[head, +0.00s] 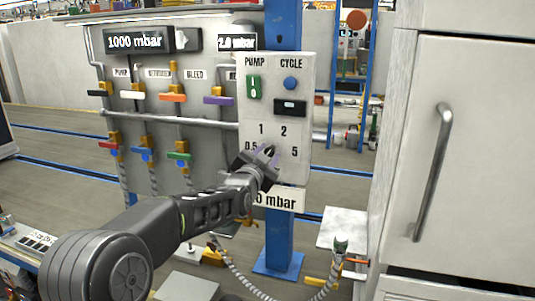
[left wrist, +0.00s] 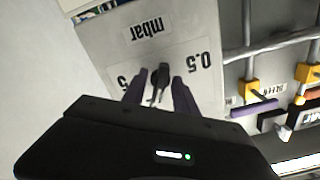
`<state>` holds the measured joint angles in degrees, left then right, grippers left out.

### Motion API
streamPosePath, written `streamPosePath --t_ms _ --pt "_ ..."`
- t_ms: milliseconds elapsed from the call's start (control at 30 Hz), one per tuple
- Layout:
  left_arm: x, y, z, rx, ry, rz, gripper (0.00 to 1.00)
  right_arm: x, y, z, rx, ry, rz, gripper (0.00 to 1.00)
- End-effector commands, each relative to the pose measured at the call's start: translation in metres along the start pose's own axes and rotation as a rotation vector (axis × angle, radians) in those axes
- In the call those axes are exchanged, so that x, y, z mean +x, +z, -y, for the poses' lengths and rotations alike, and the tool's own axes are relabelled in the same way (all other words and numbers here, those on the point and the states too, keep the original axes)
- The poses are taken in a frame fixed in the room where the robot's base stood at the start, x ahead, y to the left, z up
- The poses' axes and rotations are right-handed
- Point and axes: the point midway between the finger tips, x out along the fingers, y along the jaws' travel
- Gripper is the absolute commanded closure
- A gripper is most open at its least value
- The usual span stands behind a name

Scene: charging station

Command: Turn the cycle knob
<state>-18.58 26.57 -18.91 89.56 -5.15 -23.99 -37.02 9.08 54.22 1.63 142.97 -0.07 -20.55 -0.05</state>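The grey control panel (head: 305,100) stands on a blue post, with a blue round button (head: 291,83) under the word CYCLE and a dial marked 0.5, 1, 2 and 5 lower down. The dial's dark knob (left wrist: 160,83) shows in the left wrist view; in the head view my gripper hides it. My left gripper (head: 267,154) is at this dial, below the CYCLE button. In the left wrist view, its purple fingers (left wrist: 160,92) are open, one on each side of the knob, with narrow gaps visible. My right gripper is not in view.
A green PUMP switch (head: 254,87) and a black rocker (head: 290,107) sit above the dial. Pipes with coloured valve handles (head: 172,98) lie to the left. A white cabinet (head: 475,150) with a metal handle stands at the right. A hose (head: 270,296) hangs below.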

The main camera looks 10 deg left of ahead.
Motion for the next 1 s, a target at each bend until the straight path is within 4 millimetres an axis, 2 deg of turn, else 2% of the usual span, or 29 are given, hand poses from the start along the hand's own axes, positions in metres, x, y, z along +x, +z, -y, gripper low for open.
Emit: streamPosePath --t_ms 200,600,1000 --pt "0.0 0.0002 -0.0002 0.0 0.0 0.0 0.66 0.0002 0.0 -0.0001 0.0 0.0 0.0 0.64" --pt "-0.0002 0.0002 -0.0002 0.0 0.0 0.0 0.99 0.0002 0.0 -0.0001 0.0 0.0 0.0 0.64" --pt "-0.0002 0.0007 -0.0005 -0.009 0.0 0.0 1.0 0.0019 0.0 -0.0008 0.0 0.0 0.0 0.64"
